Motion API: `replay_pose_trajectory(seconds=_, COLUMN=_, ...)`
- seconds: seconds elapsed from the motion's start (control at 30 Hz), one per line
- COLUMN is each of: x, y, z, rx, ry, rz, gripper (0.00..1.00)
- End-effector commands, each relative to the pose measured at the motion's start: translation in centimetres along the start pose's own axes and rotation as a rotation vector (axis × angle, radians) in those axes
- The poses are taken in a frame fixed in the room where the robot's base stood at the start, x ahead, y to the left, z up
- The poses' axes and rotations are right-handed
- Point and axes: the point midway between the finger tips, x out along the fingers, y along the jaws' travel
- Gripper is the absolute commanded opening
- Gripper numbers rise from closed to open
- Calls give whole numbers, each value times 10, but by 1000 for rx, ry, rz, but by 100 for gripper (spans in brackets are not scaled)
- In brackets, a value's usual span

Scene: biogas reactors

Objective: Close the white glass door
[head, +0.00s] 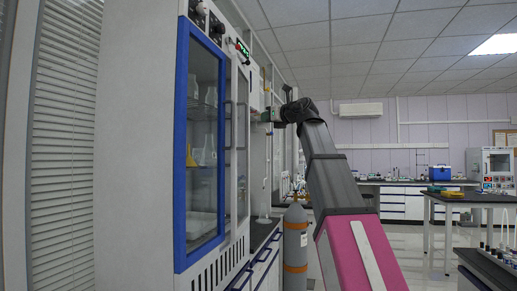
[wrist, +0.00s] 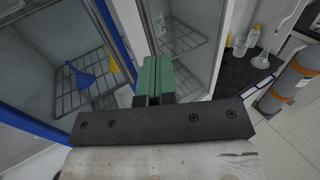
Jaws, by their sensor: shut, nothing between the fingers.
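The white glass door (head: 242,150) is the white-framed pane right of the blue-framed door on the tall cabinet in the head view. I see it at a steep angle, and cannot tell how far it stands open. In the wrist view its glass (wrist: 187,32) lies ahead of my gripper, with wire shelves showing. My gripper (wrist: 160,66) has green fingers, shut together and empty. They overlap the lower part of the panes in the wrist view; I cannot tell if they touch. In the head view my gripper (head: 268,115) is beside the cabinet's far side.
The blue-framed door (head: 183,150) stands at the cabinet's left. A grey gas cylinder (head: 295,245) with orange bands stands beyond the cabinet on the right. A dark counter with bottles (wrist: 252,38) adjoins it. Tables (head: 450,200) are farther right, with open floor between.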

Motion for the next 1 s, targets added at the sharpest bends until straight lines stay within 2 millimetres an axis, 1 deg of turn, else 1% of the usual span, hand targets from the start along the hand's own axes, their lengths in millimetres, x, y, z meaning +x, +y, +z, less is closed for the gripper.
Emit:
replay_pose_trajectory(seconds=0.07, x=0, y=0, z=-2, rx=0, ry=2, rz=2, gripper=0)
replay_pose_trajectory(seconds=0.13, x=2, y=-2, z=-9, rx=2, ry=10, rz=11, gripper=0)
replay_pose_trajectory(seconds=0.17, x=3, y=-3, z=-14, rx=2, ry=15, rz=17, gripper=0)
replay_pose_trajectory(seconds=0.27, x=8, y=-10, z=-41, rx=2, ry=41, rz=52, gripper=0)
replay_pose_trajectory(seconds=0.37, x=14, y=-17, z=-78, rx=3, ry=72, rz=104, gripper=0)
replay_pose_trajectory(seconds=0.4, x=17, y=-20, z=-92, rx=3, ry=83, rz=126, gripper=0)
replay_pose_trajectory(seconds=0.57, x=21, y=-29, z=-149, rx=3, ry=114, rz=219, gripper=0)
replay_pose_trajectory(seconds=0.6, x=21, y=-31, z=-163, rx=4, ry=119, rz=243, gripper=0)
replay_pose_trajectory(seconds=0.83, x=18, y=-39, z=-239, rx=6, ry=122, rz=377, gripper=0)
replay_pose_trajectory(seconds=1.0, x=9, y=-42, z=-291, rx=8, ry=99, rz=473, gripper=0)
